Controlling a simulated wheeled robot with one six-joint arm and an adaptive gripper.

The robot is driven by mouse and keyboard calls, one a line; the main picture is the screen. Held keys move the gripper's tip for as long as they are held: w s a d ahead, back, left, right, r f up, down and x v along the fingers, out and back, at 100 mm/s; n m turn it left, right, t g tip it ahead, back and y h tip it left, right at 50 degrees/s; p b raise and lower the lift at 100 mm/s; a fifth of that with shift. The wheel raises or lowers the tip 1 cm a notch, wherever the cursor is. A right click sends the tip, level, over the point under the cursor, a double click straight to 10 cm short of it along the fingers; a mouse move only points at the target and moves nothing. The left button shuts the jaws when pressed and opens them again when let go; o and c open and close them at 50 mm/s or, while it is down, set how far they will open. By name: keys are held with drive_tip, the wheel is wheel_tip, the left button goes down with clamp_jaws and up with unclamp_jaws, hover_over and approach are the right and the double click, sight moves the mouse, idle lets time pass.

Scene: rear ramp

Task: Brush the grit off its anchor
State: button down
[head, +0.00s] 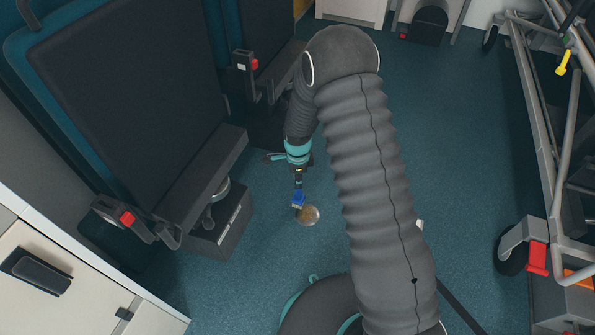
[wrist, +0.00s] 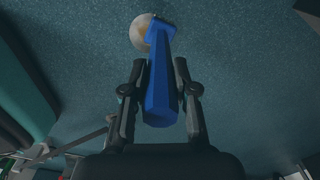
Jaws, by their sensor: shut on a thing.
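My gripper (head: 298,178) points down toward the floor and is shut on a blue brush (head: 298,199). In the wrist view, the blue handle (wrist: 160,88) lies between the two dark fingers of my gripper (wrist: 160,70). A round, pale floor anchor (head: 315,218) lies on the blue-green floor just beyond the brush head. Brownish grit (head: 307,213) shows on it. The anchor also shows in the wrist view (wrist: 139,34), partly hidden by the brush head. I cannot tell whether the brush touches it.
Dark folded seats (head: 130,100) with red buckles stand along the left. A grey box-like seat base (head: 222,228) is left of the anchor. A metal-framed trolley (head: 545,150) stands at the right. Floor (head: 450,140) between my arm and the trolley is clear.

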drive_tip(key=shift+d+r+p, duration=0.1)
drive_tip(key=shift+r+p, duration=0.7)
drive_tip(key=shift+r, duration=1.05)
